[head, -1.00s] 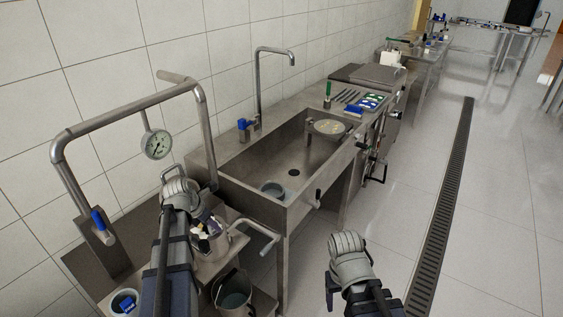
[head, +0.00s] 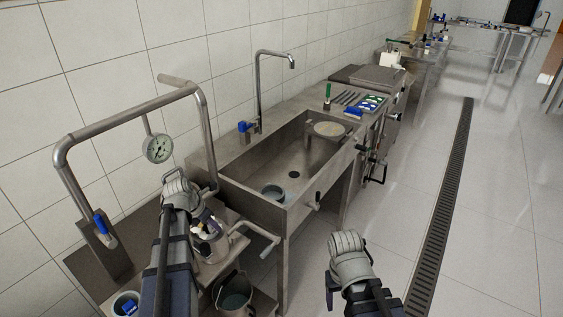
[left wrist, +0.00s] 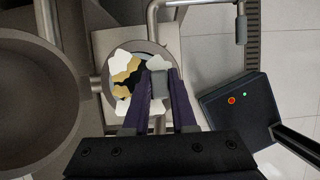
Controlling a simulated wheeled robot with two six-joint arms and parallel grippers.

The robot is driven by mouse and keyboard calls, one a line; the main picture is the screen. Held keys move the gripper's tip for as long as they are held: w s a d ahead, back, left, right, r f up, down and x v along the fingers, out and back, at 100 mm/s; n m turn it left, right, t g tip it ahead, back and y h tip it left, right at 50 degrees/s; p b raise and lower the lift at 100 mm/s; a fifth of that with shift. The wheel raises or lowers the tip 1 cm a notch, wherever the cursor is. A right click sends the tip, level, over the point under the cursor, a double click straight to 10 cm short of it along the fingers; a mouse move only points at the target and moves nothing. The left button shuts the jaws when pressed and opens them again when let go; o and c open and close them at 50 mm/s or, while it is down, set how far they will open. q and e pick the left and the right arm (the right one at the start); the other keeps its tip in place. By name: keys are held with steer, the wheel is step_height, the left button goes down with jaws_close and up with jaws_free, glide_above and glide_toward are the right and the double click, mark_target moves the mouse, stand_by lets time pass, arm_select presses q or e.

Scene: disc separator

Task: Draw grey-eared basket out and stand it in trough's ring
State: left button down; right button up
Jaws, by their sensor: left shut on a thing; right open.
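My left gripper (left wrist: 160,80) is shut on the grey ear (left wrist: 158,88) of the basket (left wrist: 125,106). The basket has white, gold and black pieces at its top and sits over the round mouth of a steel vessel (head: 213,250). In the head view its white top (head: 206,228) shows beside my left arm, which partly hides it. How deep it sits I cannot tell. The trough (head: 245,178) is the steel sink to the right; a grey-blue ring (head: 274,192) lies on its floor at the near end. My right gripper (head: 347,246) is open and empty over the floor.
A bent pipe (head: 256,236) juts from the vessel toward the trough. A bucket (head: 234,294) stands below. A pipe frame with a gauge (head: 158,148) rises behind my left arm. A round plate (head: 329,129) sits at the trough's far end.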

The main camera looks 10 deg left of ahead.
arm_select(q)
steer(key=shift+r+p, duration=4.45)
steer(key=shift+r, duration=0.25)
